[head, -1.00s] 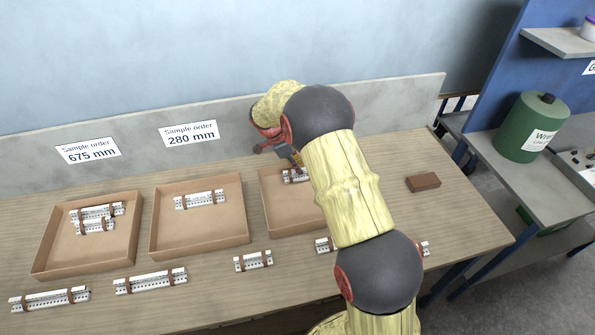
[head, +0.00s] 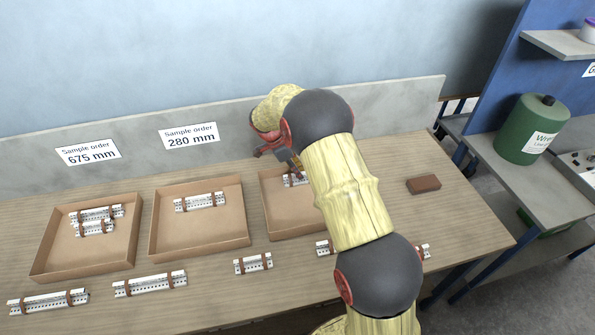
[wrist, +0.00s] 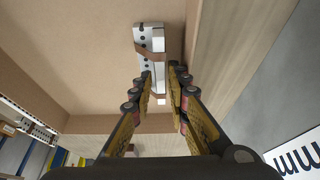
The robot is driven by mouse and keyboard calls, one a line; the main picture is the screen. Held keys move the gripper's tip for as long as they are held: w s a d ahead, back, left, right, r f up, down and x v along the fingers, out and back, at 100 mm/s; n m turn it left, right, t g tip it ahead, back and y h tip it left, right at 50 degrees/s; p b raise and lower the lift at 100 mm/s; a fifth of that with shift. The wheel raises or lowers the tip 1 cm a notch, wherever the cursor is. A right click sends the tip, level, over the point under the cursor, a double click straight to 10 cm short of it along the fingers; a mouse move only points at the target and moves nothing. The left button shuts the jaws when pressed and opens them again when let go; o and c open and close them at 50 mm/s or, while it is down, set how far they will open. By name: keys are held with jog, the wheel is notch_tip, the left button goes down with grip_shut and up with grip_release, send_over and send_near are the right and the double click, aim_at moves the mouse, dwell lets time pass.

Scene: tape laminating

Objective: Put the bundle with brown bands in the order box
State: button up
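A short white slotted bundle with brown bands (head: 294,180) lies in the right cardboard box (head: 281,225), near its back. In the wrist view the bundle (wrist: 150,48) lies on the box floor, partly hidden by the fingers. My gripper (head: 296,166) is over this box, just above the bundle. In the wrist view the two fingers of my gripper (wrist: 163,75) stand apart on either side of the bundle's near part, with a gap between them. My arm hides the right side of the box.
Two more boxes, the left (head: 85,267) and the middle (head: 200,246), hold banded bundles. Several bundles lie along the front table edge, such as one (head: 150,284). A brown block (head: 423,184) lies at right. A low grey wall (head: 230,150) backs the table.

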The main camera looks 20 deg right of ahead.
jog(key=s+a+r+n+t+y+p, duration=0.1)
jog(key=s+a+r+n+p, duration=0.15)
jog(key=r, duration=0.85)
jog(key=s+a+r+n+t+p, duration=0.1)
jog(key=s+a+r+n, duration=0.2)
jog(key=r, duration=0.8)
jog(key=s+a+r+n+t+y, duration=0.1)
jog(key=s+a+r+n, duration=0.3)
jog(key=s, duration=0.6)
jog(key=s+a+r+n+t+y, duration=0.1)
jog(key=s+r+n+t, duration=0.1)
jog(key=s+r+n, duration=0.5)
jog(key=s+a+f+n, duration=0.1)
jog(key=s+n, duration=0.1)
jog(key=s, duration=0.5)
jog(key=s+a+f+n+t+y, duration=0.1)
jog(key=s+a, duration=0.1)
jog(key=s, duration=0.5)
jog(key=shift+s+f+n+t, duration=0.2)
jog(key=shift+s+n+t, duration=0.05)
jog(key=shift+n+t, duration=0.1)
jog(key=shift+d, duration=0.1)
